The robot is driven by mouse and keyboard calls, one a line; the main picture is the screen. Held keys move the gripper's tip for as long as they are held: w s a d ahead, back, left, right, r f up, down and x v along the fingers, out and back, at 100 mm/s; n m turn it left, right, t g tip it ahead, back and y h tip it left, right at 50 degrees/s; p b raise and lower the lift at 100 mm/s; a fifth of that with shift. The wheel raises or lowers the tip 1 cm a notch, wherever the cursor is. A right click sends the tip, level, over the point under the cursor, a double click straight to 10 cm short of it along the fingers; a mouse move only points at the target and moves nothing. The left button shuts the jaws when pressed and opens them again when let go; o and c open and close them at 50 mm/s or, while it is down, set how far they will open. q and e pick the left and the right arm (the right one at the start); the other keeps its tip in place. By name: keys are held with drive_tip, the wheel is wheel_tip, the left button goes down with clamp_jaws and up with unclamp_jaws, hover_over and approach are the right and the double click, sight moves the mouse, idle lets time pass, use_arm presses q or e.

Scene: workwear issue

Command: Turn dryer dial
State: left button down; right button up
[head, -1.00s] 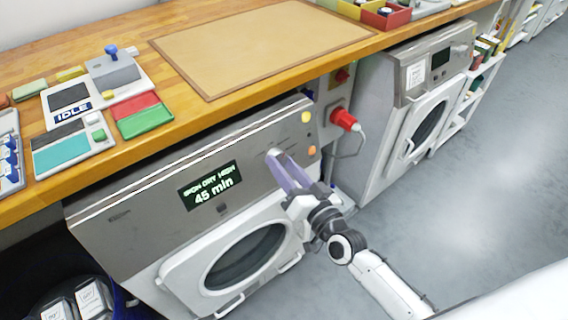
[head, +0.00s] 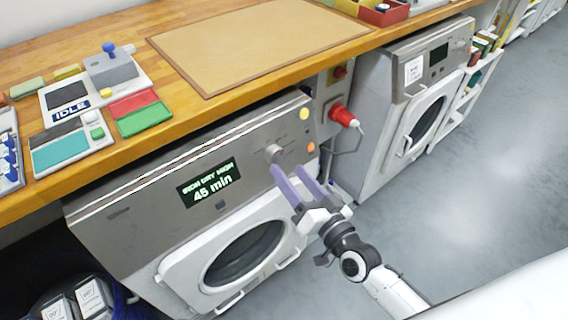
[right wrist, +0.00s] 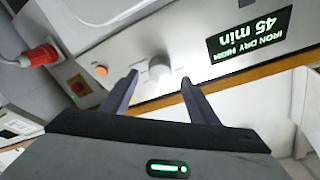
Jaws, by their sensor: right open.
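The dryer (head: 150,215) stands under the wooden counter, with a grey panel and a round door. Its dial (head: 273,152) is a round knob right of the display (head: 209,183), which reads "IRON DRY HIGH 45 min". In the right wrist view the dial (right wrist: 159,67) sits between the open fingers, beyond their tips, with nothing held. My right gripper (head: 292,172) is open just below and in front of the dial, apart from it. My left gripper is not in view.
A red plug (head: 343,116) sticks out right of the dryer. Yellow and orange buttons (head: 310,147) lie near the dial. A second machine (head: 405,110) stands further right. The dryer door (head: 240,258) is closed below. Open grey floor (head: 480,180) lies to the right.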

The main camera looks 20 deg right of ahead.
drive_tip(key=v, duration=0.5)
drive_tip(key=shift+s+d, duration=0.1)
drive_tip(key=shift+s, duration=0.25)
